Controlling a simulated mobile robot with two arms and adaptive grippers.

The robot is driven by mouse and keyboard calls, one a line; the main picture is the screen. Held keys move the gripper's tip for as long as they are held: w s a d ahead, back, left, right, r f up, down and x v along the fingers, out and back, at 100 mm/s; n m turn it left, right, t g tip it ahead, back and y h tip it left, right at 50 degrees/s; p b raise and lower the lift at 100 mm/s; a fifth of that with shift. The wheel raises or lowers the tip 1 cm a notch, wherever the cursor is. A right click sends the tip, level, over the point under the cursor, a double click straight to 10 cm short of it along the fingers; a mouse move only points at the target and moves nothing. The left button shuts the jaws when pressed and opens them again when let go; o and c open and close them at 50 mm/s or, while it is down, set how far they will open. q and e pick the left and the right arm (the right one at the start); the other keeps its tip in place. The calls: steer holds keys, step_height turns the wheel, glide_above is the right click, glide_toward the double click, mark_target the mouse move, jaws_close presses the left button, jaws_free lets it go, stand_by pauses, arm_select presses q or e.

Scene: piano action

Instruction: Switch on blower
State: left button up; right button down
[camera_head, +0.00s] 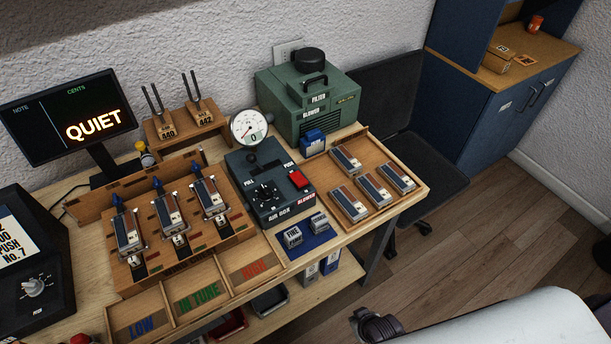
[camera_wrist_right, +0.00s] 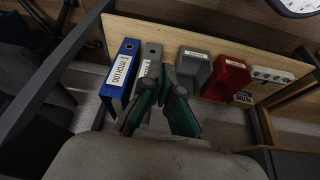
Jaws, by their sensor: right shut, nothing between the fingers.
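The green blower box (camera_head: 308,100) stands at the back of the bench, with FILTER and BLOWER labels. My right gripper (camera_head: 375,325) is low at the bottom of the head view, off the bench's front edge and well away from the switch. In the wrist view the right gripper (camera_wrist_right: 163,82) is shut and empty. My left gripper is not in view.
Left of the air box is a rack of reed units (camera_head: 172,215); sorting trays (camera_head: 200,290) lie in front. Another tray (camera_head: 400,188) lies to its right. In the wrist view, a blue binder (camera_wrist_right: 122,75) and a red bin (camera_wrist_right: 226,78) stand on the lower shelf.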

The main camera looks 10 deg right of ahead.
steer(key=w+a+r+t, duration=0.1)
steer(key=w+r, duration=0.2)
steer(key=r, duration=0.6)
steer(key=w+a+r+t+p, duration=0.1)
steer(key=w+r, duration=0.3)
steer(key=r, duration=0.4)
steer(key=w+a+r+t+y+p, duration=0.1)
steer(key=w+r, duration=0.3)
steer(key=r, duration=0.5)
steer(key=shift+r+t, duration=0.3)
steer(key=w+a+r+n+t+y+p, duration=0.1)
steer(key=w+r+t, duration=0.4)
steer(key=r, duration=0.9)
steer(key=shift+w+a+r+y, duration=0.4)
steer(key=shift+w+a+y, duration=0.3)
steer(key=shift+w, duration=0.4)
